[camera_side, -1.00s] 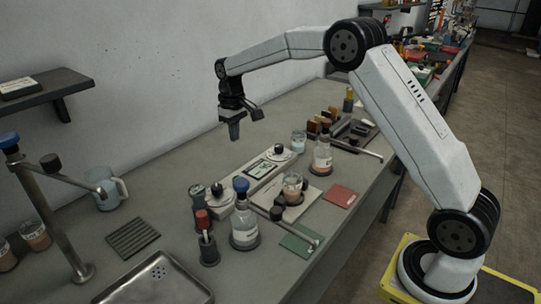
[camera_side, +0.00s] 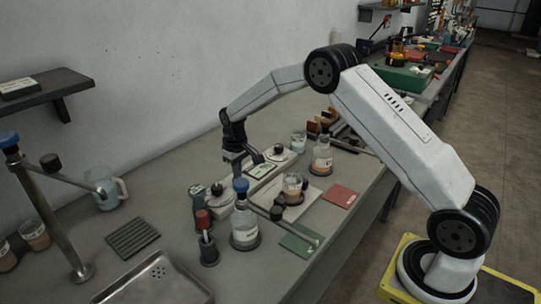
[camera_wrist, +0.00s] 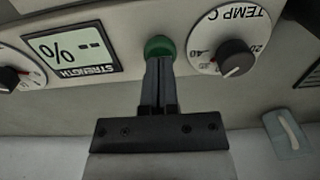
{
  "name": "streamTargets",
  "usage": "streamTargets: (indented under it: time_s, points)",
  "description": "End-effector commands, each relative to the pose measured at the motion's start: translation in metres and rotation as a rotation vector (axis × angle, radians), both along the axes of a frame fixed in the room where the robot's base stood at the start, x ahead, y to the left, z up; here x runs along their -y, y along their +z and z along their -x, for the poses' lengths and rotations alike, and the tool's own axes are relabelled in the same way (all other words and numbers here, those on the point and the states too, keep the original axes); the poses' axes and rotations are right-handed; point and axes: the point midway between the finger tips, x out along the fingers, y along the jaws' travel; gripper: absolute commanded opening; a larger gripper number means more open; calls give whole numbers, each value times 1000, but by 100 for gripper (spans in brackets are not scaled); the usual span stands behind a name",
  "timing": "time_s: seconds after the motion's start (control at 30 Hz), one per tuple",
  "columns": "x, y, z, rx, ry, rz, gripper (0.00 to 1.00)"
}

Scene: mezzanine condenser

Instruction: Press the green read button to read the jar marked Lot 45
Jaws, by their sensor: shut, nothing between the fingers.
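In the wrist view my gripper (camera_wrist: 159,62) is shut and empty. Its fingertips lie over the lower edge of the green read button (camera_wrist: 159,44), touching or just short of it; I cannot tell which. The instrument's strength display (camera_wrist: 72,47) shows dashes and a percent sign. In the side view my gripper (camera_side: 235,168) is low over the back of the pale instrument (camera_side: 270,182), and the button is hidden there. A jar (camera_side: 292,184) with brownish contents stands on the instrument's front part. No lot number is legible.
The temperature dial (camera_wrist: 230,52) is right of the button. A blue-capped bottle (camera_side: 244,228) and a clear bottle (camera_side: 321,155) stand near the instrument. A green card (camera_side: 300,240) and red card (camera_side: 340,196) lie in front. A metal tray (camera_side: 155,280) is at front left.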

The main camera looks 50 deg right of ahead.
Motion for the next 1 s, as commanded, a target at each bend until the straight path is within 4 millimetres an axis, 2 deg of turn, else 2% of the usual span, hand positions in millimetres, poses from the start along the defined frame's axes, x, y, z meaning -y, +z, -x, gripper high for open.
streamTargets:
  time_s: [0.47,0.77,1.0]
  points:
    - [0,-5,0,1,0,0,0]
    - [0,-29,0,-1,0,0,0]
    - [0,-32,2,-4,0,0,0]
